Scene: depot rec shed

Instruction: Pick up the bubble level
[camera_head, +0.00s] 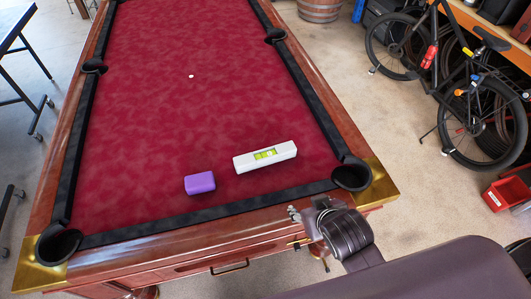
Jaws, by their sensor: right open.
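The bubble level (265,156) is a white bar with a yellow-green vial window. It lies on the red cloth of the pool table (150,115), near the table's near right corner. My right gripper (298,228) is open and empty. In the picture it shows below and slightly right of the level, at the table's near edge, apart from the level. My left gripper is not in view.
A purple block (200,183) lies on the cloth just left of the level. Dark raised cushions (205,213) and corner pockets (352,174) edge the table. A bicycle (480,110) and a red bin (508,192) stand at right. Most of the cloth is clear.

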